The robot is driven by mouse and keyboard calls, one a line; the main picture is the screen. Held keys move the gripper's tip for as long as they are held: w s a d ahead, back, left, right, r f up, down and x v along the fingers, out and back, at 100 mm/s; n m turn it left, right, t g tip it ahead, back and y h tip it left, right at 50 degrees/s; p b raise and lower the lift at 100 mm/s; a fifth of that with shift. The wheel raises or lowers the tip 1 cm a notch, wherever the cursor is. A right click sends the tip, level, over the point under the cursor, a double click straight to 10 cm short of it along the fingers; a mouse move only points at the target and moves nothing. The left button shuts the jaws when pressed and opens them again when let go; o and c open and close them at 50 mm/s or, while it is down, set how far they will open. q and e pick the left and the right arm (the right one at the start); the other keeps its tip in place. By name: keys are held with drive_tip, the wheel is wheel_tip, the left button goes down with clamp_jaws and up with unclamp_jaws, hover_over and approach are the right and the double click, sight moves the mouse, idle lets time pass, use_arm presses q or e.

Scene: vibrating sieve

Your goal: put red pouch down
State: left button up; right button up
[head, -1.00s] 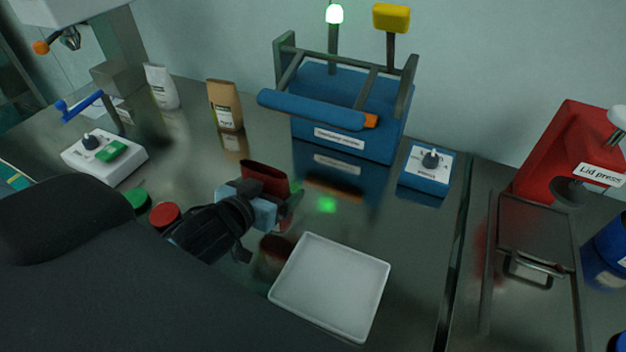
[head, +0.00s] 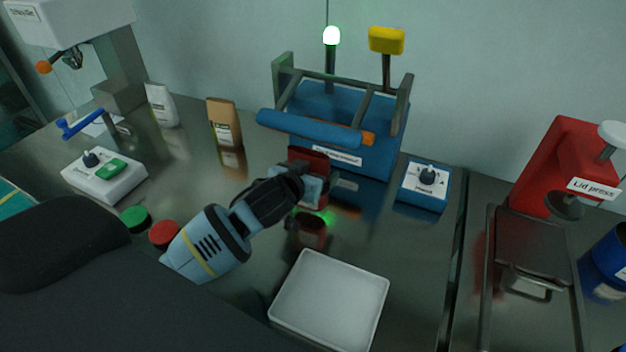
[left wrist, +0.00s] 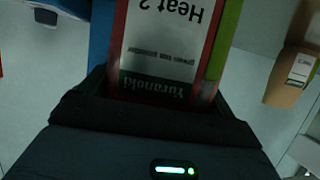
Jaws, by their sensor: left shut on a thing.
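The red pouch (head: 309,162) is held by my left gripper (head: 312,186), in front of the blue machine in the head view. The gripper is shut on it. In the left wrist view the pouch (left wrist: 165,45) fills the upper middle, its white label reading "Heat 2" upside down. The pouch appears a little above the steel table, with its reflection below. Part of the pouch is hidden by the gripper. My right gripper is not in view.
The blue machine (head: 350,128) stands behind the pouch. A white tray (head: 384,302) lies in front. A brown pouch (head: 224,122) and a white pouch (head: 161,104) stand at the back left. A blue control box (head: 421,187) is to the right.

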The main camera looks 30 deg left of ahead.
use_arm(q)
drive_tip(key=shift+w, duration=0.3)
wheel_tip(320, 180, down, 4)
drive_tip(key=shift+w+r, duration=0.1)
drive_tip(key=shift+r, duration=0.1)
drive_tip(key=shift+f, duration=0.15)
drive_tip(key=o, duration=0.8)
